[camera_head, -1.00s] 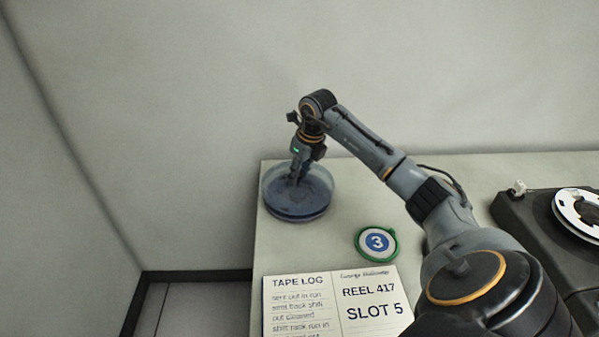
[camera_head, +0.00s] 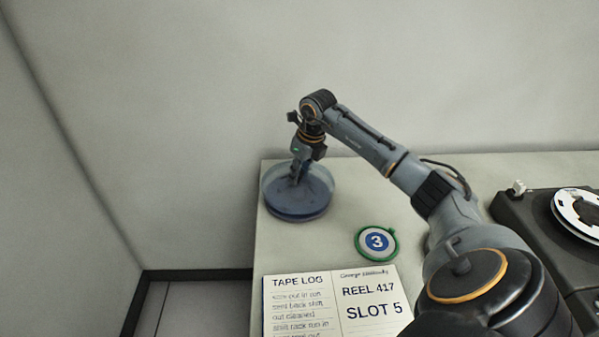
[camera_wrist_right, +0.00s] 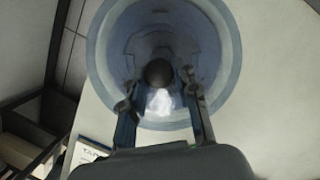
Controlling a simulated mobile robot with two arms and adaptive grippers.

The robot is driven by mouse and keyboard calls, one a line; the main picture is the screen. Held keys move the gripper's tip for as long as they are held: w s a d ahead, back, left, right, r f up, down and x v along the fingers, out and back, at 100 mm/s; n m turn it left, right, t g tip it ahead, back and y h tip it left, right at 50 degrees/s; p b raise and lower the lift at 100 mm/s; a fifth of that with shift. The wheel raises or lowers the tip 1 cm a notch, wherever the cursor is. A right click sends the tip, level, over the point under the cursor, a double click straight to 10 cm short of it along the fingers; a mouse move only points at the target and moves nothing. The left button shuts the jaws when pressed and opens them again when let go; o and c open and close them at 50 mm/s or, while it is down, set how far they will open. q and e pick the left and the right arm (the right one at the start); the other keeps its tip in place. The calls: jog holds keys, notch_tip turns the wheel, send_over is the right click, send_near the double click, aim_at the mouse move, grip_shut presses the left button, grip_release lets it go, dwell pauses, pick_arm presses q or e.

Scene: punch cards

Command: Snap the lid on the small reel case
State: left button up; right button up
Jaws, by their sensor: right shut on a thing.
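The small reel case (camera_head: 297,213) is a round, bluish, see-through case at the table's back left corner. A blue round lid (camera_head: 316,188) with a dark central knob (camera_wrist_right: 159,73) is at the case; I cannot tell whether it is fully seated. My right gripper (camera_head: 297,181) points down over the middle of the case. In the right wrist view its fingers (camera_wrist_right: 158,82) are on either side of the knob, shut on it. The fingers and the wrist hide part of the lid. My left gripper is in neither view.
A green-rimmed disc marked 3 (camera_head: 377,242) lies right of the case. A tape log sheet (camera_head: 335,300) lies in front. A dark tape machine (camera_head: 530,225) with a white reel (camera_head: 580,212) stands at right. The table's left edge is close to the case.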

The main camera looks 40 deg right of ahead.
aim_at(301, 175)
jog(key=shift+s+b+x, duration=0.2)
jog(key=shift+b+x, duration=0.35)
jog(key=shift+x, duration=0.3)
jog(key=shift+s+b+x, duration=0.2)
jog(key=shift+b+x, duration=0.3)
jog(key=shift+x, duration=0.4)
dwell(0.8)
jog(key=o, duration=1.1)
jog(key=shift+f, duration=0.1)
jog(key=shift+c, duration=0.4)
jog(key=shift+c, duration=0.6)
jog(key=shift+w+r+p+v, duration=0.1)
jog(key=shift+w+p+v, duration=0.2)
jog(key=shift+p+v, duration=0.75)
jog(key=shift+w+r+p+v, duration=0.1)
jog(key=shift+w+p+v, duration=0.15)
jog(key=shift+p+v, duration=0.75)
jog(key=shift+w+p+v, duration=0.3)
jog(key=shift+p+v, duration=0.3)
jog(key=shift+v, duration=0.8)
jog(key=shift+s+a, duration=0.1)
